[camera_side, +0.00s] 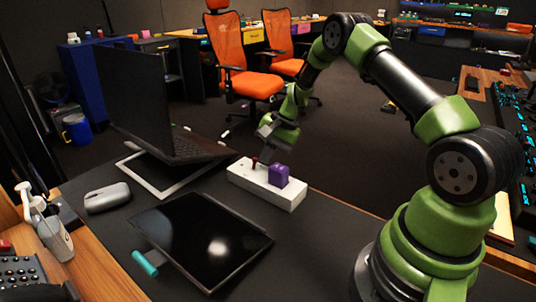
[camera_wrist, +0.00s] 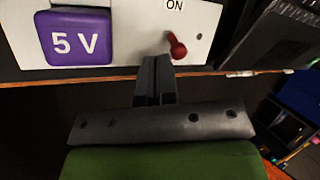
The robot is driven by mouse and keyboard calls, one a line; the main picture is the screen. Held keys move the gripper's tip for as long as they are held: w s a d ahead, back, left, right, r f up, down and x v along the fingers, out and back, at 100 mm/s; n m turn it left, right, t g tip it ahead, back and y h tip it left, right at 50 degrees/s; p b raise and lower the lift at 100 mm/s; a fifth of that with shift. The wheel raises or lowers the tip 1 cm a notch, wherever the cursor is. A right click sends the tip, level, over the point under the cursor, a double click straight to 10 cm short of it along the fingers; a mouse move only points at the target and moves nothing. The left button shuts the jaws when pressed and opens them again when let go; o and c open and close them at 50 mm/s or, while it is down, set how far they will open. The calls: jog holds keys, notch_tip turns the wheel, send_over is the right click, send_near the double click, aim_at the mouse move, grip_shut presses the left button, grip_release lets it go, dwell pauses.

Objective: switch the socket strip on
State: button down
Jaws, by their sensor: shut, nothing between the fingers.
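The white socket strip (camera_side: 247,183) lies on the dark desk mat. A red toggle lever (camera_side: 255,161) stands near its left end, and a purple block (camera_side: 279,175) is on it to the right. In the wrist view the strip (camera_wrist: 125,52) runs across the top. The purple block (camera_wrist: 76,38) there reads "5 V". The red lever (camera_wrist: 178,47) leans down in the picture, away from the "ON" label. My gripper (camera_side: 263,148) is shut and empty, just above the lever. Its fingertips (camera_wrist: 154,62) appear just below and left of the lever; I cannot tell whether they touch.
A laptop (camera_side: 178,147) stands left of the strip, and a black tablet (camera_side: 200,240) lies in front. A grey mouse (camera_side: 107,197) and a teal cylinder (camera_side: 145,263) are farther left. The mat right of the tablet is clear.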

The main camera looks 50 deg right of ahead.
aim_at(254, 167)
jog(key=shift+a+r+h, duration=0.3)
jog(key=shift+a+h, duration=0.2)
jog(key=shift+h, duration=0.6)
jog(key=shift+a+r+n+h, duration=0.1)
jog(key=shift+a+n+h, duration=0.1)
jog(key=shift+n+h, duration=0.15)
jog(key=shift+a+r, duration=0.15)
jog(key=shift+a, duration=0.5)
jog(key=shift+r, duration=0.15)
jog(key=shift+r, duration=0.65)
jog(key=shift+d, duration=0.1)
